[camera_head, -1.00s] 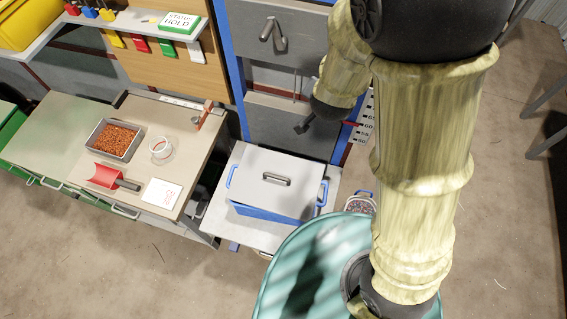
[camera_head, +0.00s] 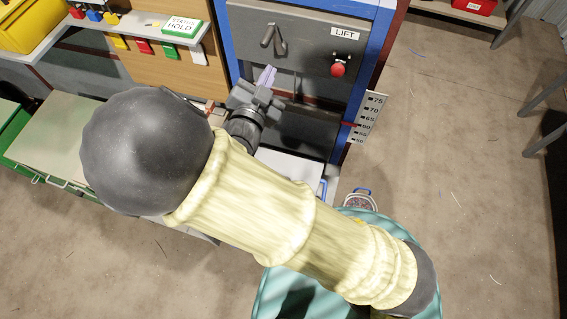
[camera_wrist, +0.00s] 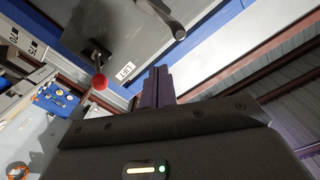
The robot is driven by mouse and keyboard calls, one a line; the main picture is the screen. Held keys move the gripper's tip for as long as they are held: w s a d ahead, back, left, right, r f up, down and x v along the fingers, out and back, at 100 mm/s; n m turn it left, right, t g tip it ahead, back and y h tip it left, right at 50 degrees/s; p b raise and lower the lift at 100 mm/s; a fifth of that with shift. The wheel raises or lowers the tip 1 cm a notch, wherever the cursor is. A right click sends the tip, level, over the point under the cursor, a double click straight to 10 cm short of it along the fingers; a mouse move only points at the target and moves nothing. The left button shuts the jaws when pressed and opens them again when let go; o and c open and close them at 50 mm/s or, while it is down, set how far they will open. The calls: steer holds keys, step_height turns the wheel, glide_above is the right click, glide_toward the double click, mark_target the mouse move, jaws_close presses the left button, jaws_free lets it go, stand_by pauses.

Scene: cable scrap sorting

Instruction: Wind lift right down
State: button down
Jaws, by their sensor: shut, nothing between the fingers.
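The lift crank with its red knob (camera_head: 338,68) is on the grey front panel, below the white LIFT label (camera_head: 344,33). In the wrist view the red knob (camera_wrist: 99,82) hangs below its dark hub, left of the LIFT label (camera_wrist: 126,71). My gripper (camera_head: 268,76) is in front of the panel, left of the knob and apart from it. Its purple fingers (camera_wrist: 157,86) are together and empty. The height scale (camera_head: 368,115) stands right of the blue frame, with a red pointer (camera_head: 349,124) near 60; the exact reading is too small to tell.
A grey bar handle (camera_head: 272,38) is on the panel just above my gripper; it is also near in the wrist view (camera_wrist: 165,18). My arm hides most of the workbench and lidded box (camera_head: 290,166). The floor right of the scale is open.

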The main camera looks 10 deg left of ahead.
steer(key=shift+w, duration=0.1)
steer(key=w+b, duration=0.1)
steer(key=w, duration=0.7)
steer(key=shift+w+d, duration=0.35)
steer(key=shift+w, duration=0.05)
stand_by(1.9)
steer(key=b, duration=0.9)
steer(key=shift+a, duration=0.15)
